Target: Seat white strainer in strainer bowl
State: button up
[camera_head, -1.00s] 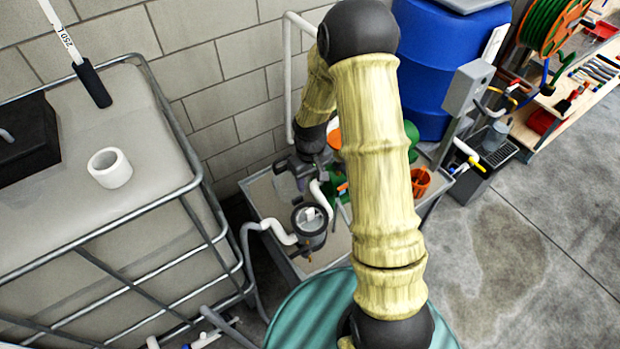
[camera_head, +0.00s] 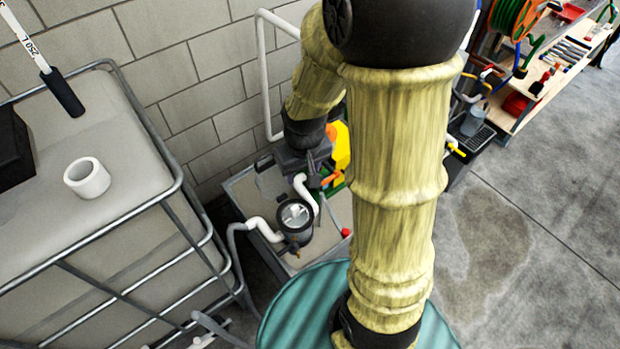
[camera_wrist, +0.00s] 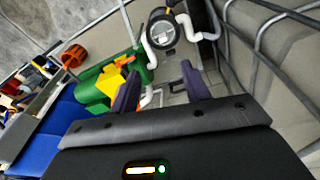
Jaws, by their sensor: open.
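The strainer bowl (camera_head: 295,215) appears as a round dark-rimmed housing joined to white pipes, on a grey tray beside the tank. It also shows in the wrist view (camera_wrist: 162,33), at top centre. Something pale lies inside its rim; I cannot tell whether this is the white strainer. In the wrist view the bowl lies beyond the fingertips. In the head view my gripper (camera_head: 318,168) is small and partly hidden by my arm, up and right of the bowl.
White pipes (camera_head: 264,230) run beside the bowl. A caged tank (camera_head: 130,215) with a white ring (camera_head: 87,178) on top stands left. A teal drum (camera_head: 300,305) stands in front.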

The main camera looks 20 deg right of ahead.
jog(key=s+r+m, duration=0.1)
jog(key=s+r, duration=0.2)
jog(key=s, duration=0.2)
jog(key=shift+s+r+t, duration=0.25)
jog(key=shift+t, duration=0.15)
jog(key=shift+a, duration=0.1)
dwell(0.3)
dwell(0.4)
